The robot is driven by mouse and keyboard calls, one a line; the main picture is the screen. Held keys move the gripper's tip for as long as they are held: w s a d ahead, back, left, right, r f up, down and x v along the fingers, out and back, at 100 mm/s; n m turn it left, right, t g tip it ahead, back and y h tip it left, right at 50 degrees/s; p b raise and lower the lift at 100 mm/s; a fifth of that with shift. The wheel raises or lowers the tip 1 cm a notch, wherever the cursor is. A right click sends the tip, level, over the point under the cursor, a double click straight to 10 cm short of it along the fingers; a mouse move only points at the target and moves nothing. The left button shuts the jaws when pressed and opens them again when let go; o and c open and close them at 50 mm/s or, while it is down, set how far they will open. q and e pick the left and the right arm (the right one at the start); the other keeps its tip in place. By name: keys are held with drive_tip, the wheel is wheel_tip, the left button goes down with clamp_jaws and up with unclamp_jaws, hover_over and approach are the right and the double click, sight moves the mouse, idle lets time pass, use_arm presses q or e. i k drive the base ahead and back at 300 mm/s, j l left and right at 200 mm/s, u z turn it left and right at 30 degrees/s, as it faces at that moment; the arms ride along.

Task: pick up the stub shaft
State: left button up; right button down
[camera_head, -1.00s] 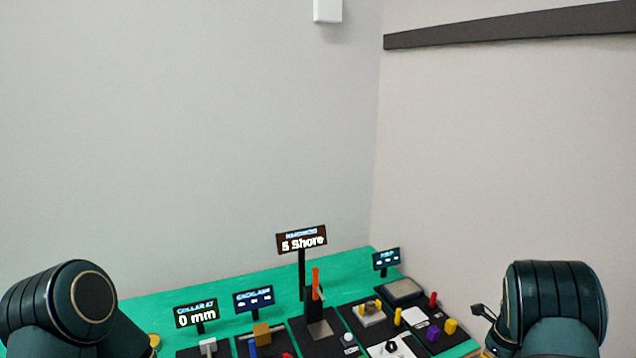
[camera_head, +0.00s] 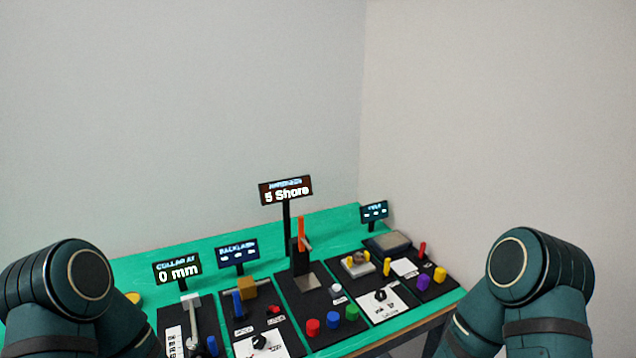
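Which piece is the stub shaft cannot be told for sure. A grey rod-like part (camera_head: 193,325) lies at the left station, below the sign reading "COLLAR AT 0 mm" (camera_head: 178,271). A small blue upright cylinder (camera_head: 212,346) stands next to it, and another blue cylinder (camera_head: 238,303) is at the backlash station. My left arm (camera_head: 70,290) and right arm (camera_head: 530,280) show at the lower left and right edges. Both grippers are out of view.
The green table (camera_head: 135,268) carries black station mats. The middle station has a "5 Shore" sign (camera_head: 286,191) on a tall post and red, blue and green cylinders (camera_head: 332,319). At right are yellow and purple pieces (camera_head: 424,282) and a grey tray (camera_head: 388,243).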

sight(440, 274)
drive_tip(key=z, duration=2.25)
drive_tip(key=i+j, duration=0.15)
drive_tip(key=j, duration=0.15)
drive_tip(key=i+j+z, duration=0.15)
drive_tip(key=i+j, duration=0.15)
drive_tip(key=j, duration=0.25)
drive_tip(key=z, duration=0.05)
